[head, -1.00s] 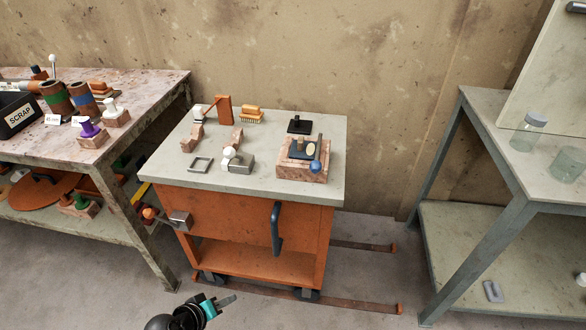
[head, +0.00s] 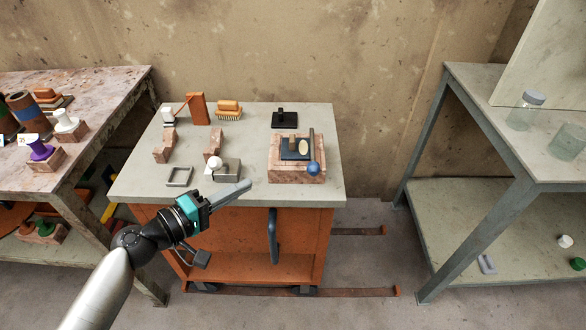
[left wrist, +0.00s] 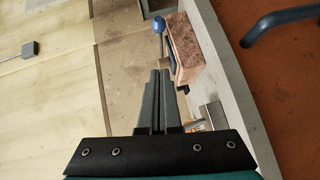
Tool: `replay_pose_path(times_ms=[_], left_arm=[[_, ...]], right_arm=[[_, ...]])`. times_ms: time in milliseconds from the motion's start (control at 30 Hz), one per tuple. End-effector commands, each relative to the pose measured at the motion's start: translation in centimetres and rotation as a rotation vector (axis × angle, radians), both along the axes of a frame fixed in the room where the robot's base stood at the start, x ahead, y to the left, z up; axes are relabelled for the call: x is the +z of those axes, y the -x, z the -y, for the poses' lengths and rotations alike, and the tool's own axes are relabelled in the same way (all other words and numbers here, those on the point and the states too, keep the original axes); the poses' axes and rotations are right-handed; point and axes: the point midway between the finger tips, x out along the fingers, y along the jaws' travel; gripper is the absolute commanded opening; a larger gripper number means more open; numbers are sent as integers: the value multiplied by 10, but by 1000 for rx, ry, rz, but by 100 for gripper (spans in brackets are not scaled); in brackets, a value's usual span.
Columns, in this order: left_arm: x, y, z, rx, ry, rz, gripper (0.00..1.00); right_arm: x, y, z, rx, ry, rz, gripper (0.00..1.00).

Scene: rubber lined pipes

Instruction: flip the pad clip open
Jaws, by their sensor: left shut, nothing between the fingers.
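The pad clip appears to be the dark lever with a blue ball end (head: 313,169) on a stamp pad (head: 296,154). The dark pad, with a pale oval on it, sits in a pinkish wooden block (head: 284,172) on the right of the cart top. The lever lies across the pad's right side, its ball toward the cart's front. My left gripper (head: 246,185) is shut and empty, left of and in front of the block, apart from it. In the left wrist view the shut fingers (left wrist: 159,72) point toward the block (left wrist: 187,48) and blue ball (left wrist: 158,24).
The cart top (head: 235,195) also holds a white-knobbed grey block (head: 228,171), a small grey frame (head: 180,177), wooden blocks (head: 213,143), a brush (head: 229,110) and a black stamp (head: 285,119). A blue-grey handle (head: 272,236) hangs on the front. Benches stand at both sides.

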Motion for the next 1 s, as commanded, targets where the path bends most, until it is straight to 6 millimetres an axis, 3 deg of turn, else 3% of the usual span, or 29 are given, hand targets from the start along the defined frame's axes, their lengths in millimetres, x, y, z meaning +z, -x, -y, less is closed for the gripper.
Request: replay_pose_path(times_ms=[267, 767, 1000], left_arm=[[-1, -9, 8, 2, 0, 2, 0], [-14, -71, 69, 1, -1, 1, 0], [-20, -71, 101, 0, -1, -1, 0]], right_arm=[[0, 2, 1, 0, 2, -3, 50], [-6, 2, 1, -1, 1, -2, 50], [-2, 0, 1, -1, 1, 0, 50]])
